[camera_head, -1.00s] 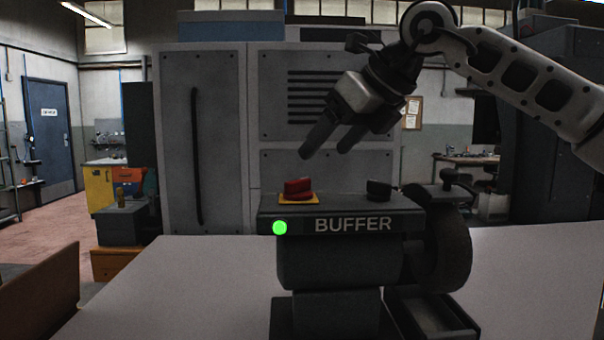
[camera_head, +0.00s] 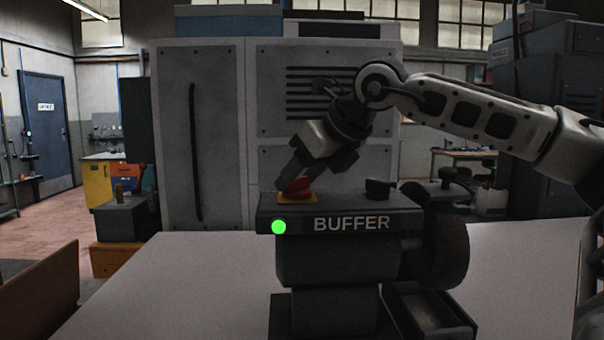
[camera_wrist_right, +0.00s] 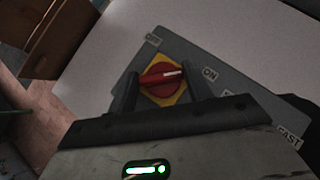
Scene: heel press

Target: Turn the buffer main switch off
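The buffer (camera_head: 352,260) stands on the bench with a lit green lamp (camera_head: 279,227) on its front. Its red main switch (camera_head: 297,187) sits on a yellow plate on top. In the right wrist view the red switch (camera_wrist_right: 160,80) has a white mark that points right, toward the ON label (camera_wrist_right: 210,74); the OFF label (camera_wrist_right: 153,39) is at the upper left. My right gripper (camera_head: 291,183) is down at the switch, fingers apart on either side of the knob (camera_wrist_right: 161,92). I cannot tell whether they touch it. My left gripper is not in view.
A black knob (camera_head: 378,188) is on the buffer's top, right of the switch. A FAST label (camera_wrist_right: 290,138) shows in the wrist view. A dark wheel (camera_head: 445,247) is at the buffer's right. The pale bench (camera_head: 190,290) is clear on the left.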

